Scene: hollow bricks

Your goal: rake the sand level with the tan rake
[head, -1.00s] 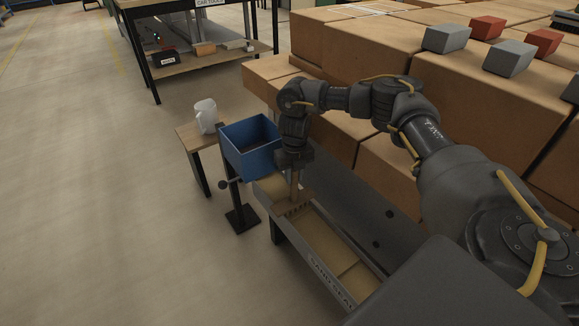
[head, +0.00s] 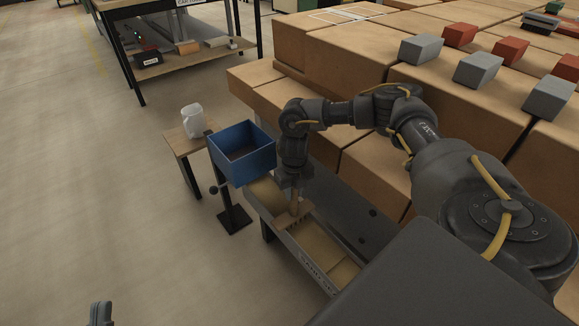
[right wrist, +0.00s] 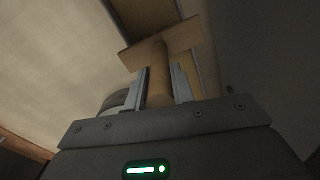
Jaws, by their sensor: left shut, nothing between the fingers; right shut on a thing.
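The tan rake (head: 295,212) is upright, with its toothed head down in the sand trough. My right gripper (head: 294,182) is shut on the rake's handle from above. In the right wrist view the round handle (right wrist: 159,75) stands between the fingers, with the wide rake head (right wrist: 185,40) beyond. The long narrow trough (head: 318,272) holds pale sand (head: 317,240) on both sides of the rake. A crosswise edge shows in the sand near the trough's near end. The tips of my left gripper (head: 100,312) show at the bottom left edge, shut and empty, far from the trough.
A blue bin (head: 252,166) on a stand adjoins the trough's far end. A white jug (head: 193,121) stands on a small wooden table (head: 178,143). Large brown blocks (head: 340,60) with grey and red bricks (head: 478,69) line the right. Floor at left is clear.

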